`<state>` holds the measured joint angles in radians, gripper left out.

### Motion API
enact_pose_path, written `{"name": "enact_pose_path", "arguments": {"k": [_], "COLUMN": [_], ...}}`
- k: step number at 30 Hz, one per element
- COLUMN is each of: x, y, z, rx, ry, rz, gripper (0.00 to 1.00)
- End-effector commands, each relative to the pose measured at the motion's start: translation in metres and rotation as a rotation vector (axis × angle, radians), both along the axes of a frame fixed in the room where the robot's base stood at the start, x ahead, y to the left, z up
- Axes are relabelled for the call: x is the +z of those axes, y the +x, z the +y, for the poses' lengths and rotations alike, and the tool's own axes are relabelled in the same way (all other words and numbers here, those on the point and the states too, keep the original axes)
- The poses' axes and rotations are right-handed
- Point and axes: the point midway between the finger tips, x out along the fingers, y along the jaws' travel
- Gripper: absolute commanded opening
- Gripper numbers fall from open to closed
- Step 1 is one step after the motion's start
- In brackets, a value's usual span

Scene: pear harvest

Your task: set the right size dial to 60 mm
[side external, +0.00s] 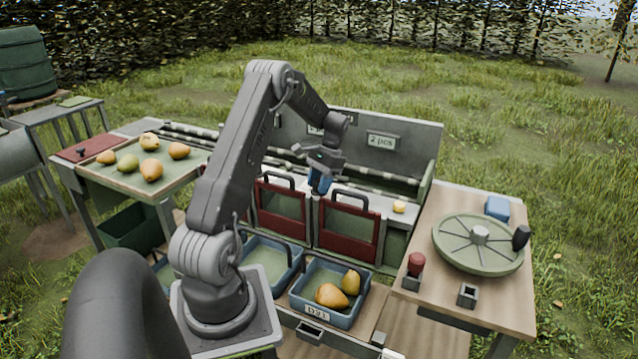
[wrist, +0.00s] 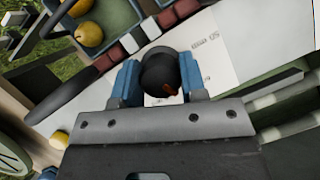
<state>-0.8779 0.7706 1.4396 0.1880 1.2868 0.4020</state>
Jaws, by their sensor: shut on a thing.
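My gripper (wrist: 158,76) has its blue fingers closed on both sides of a round black dial knob (wrist: 157,66). The knob carries an orange mark (wrist: 171,91) on its lower right in the wrist view. The knob sits on a white plate (wrist: 232,66) with small printed mm figures beside it, seen at a slant and hard to read; part of the scale is hidden by the gripper. In the side view my gripper (side external: 320,172) points down at the white panel behind the red gates, and it hides the knob there.
Two red gates with dark handles, one on the right (side external: 347,226), stand in front of the panel. A blue crate (side external: 318,309) with pears stands below. A green turntable (side external: 462,257) is at the right.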

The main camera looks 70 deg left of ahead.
Motion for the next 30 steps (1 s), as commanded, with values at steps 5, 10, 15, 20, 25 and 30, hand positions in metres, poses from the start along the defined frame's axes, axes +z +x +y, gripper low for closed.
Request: {"name": "enact_pose_path", "arguments": {"k": [5, 10, 15, 20, 25, 30], "x": [0.0, 0.0001, 0.0002, 0.0003, 0.0002, 0.0026], "y": [-0.0005, -0.0002, 0.0, 0.0, 0.0, 0.0012], "z": [0.0006, 0.0003, 0.0003, 0.0002, 0.0001, 0.0008], "rx": [0.113, 0.135, 0.134, 0.134, 0.133, 0.133], "ry": [-0.001, -0.001, 0.0, 0.0, 0.0, 0.0], "rz": [0.001, 0.001, 0.001, 0.0, 0.0, -0.001], "gripper": [0.15, 0.15, 0.45, 0.6, 0.64, 0.64]}}
